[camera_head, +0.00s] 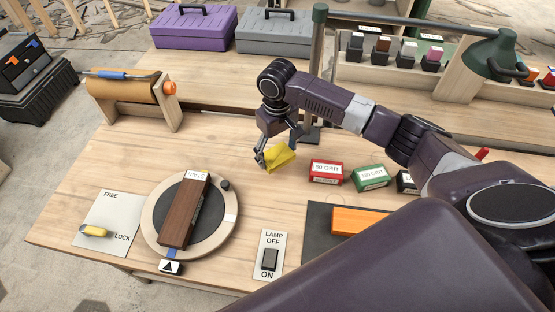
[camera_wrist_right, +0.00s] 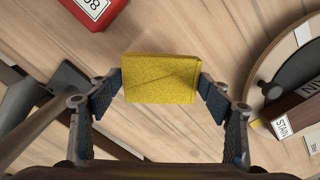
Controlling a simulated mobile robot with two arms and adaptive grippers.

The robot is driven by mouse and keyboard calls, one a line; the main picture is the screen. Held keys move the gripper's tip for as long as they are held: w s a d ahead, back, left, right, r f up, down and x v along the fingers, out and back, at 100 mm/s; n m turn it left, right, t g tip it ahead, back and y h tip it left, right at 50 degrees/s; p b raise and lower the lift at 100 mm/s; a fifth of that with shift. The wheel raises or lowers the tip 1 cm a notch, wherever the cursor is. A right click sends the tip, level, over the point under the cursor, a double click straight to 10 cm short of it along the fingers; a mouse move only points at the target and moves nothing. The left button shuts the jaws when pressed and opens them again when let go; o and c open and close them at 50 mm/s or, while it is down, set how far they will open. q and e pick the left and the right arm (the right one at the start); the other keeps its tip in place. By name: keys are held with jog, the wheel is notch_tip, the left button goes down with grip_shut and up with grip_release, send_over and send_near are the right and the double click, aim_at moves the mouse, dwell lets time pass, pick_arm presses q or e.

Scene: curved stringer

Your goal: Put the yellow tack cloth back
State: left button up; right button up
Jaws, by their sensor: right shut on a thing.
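The yellow tack cloth (camera_head: 281,157) is a small folded block in the middle of the workbench area. My right gripper (camera_head: 275,155) is shut on it. In the right wrist view the cloth (camera_wrist_right: 160,78) sits between the two fingertips of my right gripper (camera_wrist_right: 160,85), with wood bench top behind it. I cannot tell whether the cloth touches the bench. My left gripper is in neither view.
A red 80 grit box (camera_head: 326,172) and a green box (camera_head: 370,177) stand right of the cloth. A round turntable (camera_head: 227,222) with a dark wood block (camera_head: 184,212) is at front left. A lamp post (camera_head: 316,70) rises behind. Bare bench (camera_head: 225,150) lies left of the gripper.

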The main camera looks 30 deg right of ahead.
aim_at(277, 162)
jog(key=shift+f, duration=2.2)
jog(key=o, duration=1)
jog(key=shift+f, duration=0.1)
notch_tip(277, 162, up, 12)
jog(key=shift+r+b, duration=0.15)
jog(key=shift+b, duration=0.25)
